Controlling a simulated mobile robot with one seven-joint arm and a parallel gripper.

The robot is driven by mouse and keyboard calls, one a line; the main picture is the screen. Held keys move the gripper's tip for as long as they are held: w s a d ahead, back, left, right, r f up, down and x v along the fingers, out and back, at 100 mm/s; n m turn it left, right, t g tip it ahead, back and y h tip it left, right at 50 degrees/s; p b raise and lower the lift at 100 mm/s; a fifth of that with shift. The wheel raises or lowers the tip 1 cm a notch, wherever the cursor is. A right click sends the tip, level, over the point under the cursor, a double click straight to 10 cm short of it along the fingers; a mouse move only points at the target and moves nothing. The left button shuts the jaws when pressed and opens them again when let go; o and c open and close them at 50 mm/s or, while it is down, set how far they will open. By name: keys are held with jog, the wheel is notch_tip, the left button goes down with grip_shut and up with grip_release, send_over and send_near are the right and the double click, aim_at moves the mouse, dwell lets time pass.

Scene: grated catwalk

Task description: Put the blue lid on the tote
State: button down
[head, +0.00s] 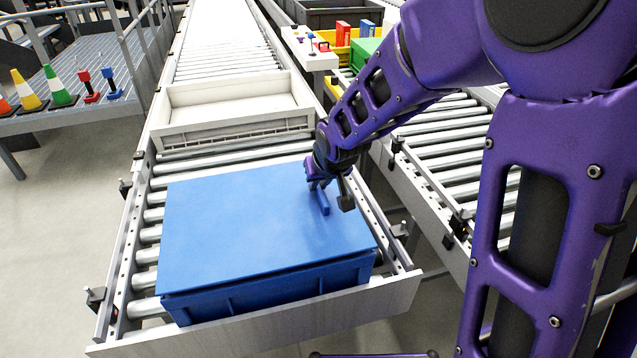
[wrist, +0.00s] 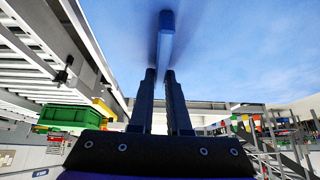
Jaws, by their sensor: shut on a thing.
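The blue lid (head: 240,225) is a flat panel with a raised bar handle (head: 323,203) towards its right side. It lies over the blue tote (head: 275,292), covering its opening. A thin dark line runs between lid and tote along the front, and I cannot tell whether the lid touches the rim all round. My gripper (head: 331,190) is at the handle, shut on it. In the wrist view the two dark fingers (wrist: 163,76) reach to the handle (wrist: 166,35), with the lid's underlying surface (wrist: 225,50) filling the upper part. The tote's inside is hidden.
The tote stands on a roller conveyor (head: 145,240) with side rails and a front end plate (head: 255,325). A cream tray (head: 235,135) sits just behind it. A second roller conveyor (head: 445,140) runs at the right. Cones (head: 58,88) stand on a platform at the left.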

jog(key=shift+f+b, duration=0.85)
dwell(0.3)
jog(key=shift+c, duration=2)
grip_release()
jog(key=shift+r+p, duration=3.3)
jog(key=shift+r, duration=0.7)
